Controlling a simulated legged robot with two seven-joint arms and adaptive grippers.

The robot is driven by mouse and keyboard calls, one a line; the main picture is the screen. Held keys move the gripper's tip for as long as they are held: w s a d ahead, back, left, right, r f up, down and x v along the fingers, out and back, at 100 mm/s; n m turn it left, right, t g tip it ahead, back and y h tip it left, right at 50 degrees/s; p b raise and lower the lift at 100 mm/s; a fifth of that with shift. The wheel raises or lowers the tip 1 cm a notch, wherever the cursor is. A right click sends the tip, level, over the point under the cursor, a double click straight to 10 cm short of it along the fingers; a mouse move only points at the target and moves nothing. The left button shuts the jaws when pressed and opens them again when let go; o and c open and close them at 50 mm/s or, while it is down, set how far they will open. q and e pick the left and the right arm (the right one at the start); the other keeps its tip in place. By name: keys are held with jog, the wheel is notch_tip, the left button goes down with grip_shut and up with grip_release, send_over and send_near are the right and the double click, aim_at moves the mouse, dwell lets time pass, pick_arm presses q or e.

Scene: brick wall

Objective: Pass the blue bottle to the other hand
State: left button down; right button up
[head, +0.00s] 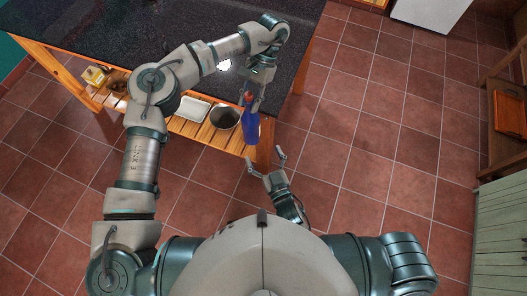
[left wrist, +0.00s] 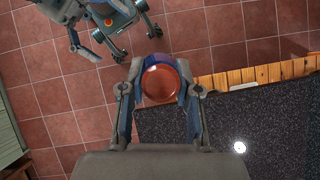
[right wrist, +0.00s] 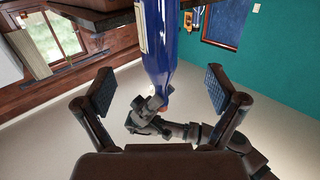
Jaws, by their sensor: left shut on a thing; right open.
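The blue bottle (head: 252,127) hangs in my left gripper (head: 250,100), at the front edge of the dark counter. An orange-red part shows at its top. In the left wrist view the bottle's round reddish end (left wrist: 160,82) sits between the two fingers of my left gripper (left wrist: 160,95). My right gripper (head: 266,162) is open and empty, just below and to the right of the bottle. In the right wrist view the bottle (right wrist: 158,45) stands beyond and between the spread fingers of my right gripper (right wrist: 160,92), with a pale label at its side. I see no contact with them.
The dark speckled counter (head: 110,45) stands ahead, with a wooden slatted shelf (head: 185,128) under it. A white tray (head: 193,109) and a dark pot (head: 225,117) are on the shelf. The tiled floor (head: 380,130) to the right is clear. A pale green cabinet (head: 500,225) stands at far right.

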aim_at(250, 123)
jog(key=x, duration=0.4)
jog(key=r+x, duration=0.1)
jog(key=x, duration=0.7)
jog(key=shift+d+r, duration=0.1)
jog(key=shift+r, duration=0.3)
grip_shut()
pick_arm(q)
jog(key=c, duration=0.7)
grip_release()
jog(key=shift+c, duration=0.2)
pick_arm(e)
jog(key=shift+r, duration=0.15)
